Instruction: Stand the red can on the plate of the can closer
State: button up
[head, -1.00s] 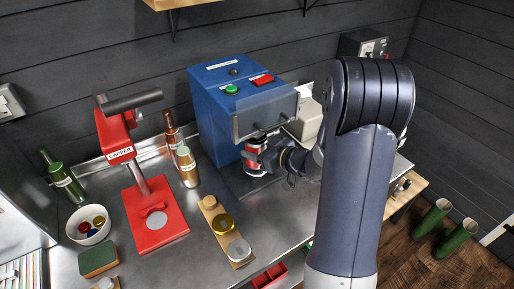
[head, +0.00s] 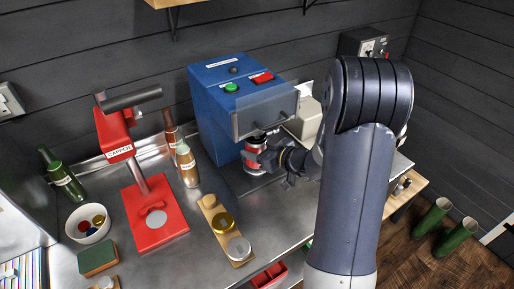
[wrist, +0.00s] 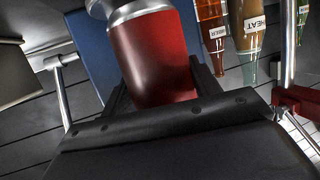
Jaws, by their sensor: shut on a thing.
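The red can (head: 253,155) is at the front of the blue can closer (head: 215,115), below the clear guard (head: 265,115). My gripper (head: 264,160) is shut on the can from the right. In the wrist view the red can (wrist: 152,60) stands between the dark fingers (wrist: 155,95), with its silver end at the top of the picture. The can looks about upright in the head view. The plate of the closer is hard to make out under the can, and I cannot tell whether the can's base touches it.
A red capper (head: 155,215) stands to the left, with brown bottles (head: 187,165) between it and the closer. A wooden strip with lids (head: 225,225) lies in front. A white bowl of caps (head: 88,223) and a green sponge (head: 97,258) are at the left.

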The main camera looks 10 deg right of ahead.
jog(key=shift+f, duration=0.15)
dwell(0.5)
jog(key=o, duration=1)
jog(key=b+v, duration=0.1)
jog(key=v, duration=1)
jog(key=shift+w+a, duration=0.1)
jog(key=shift+w, duration=0.05)
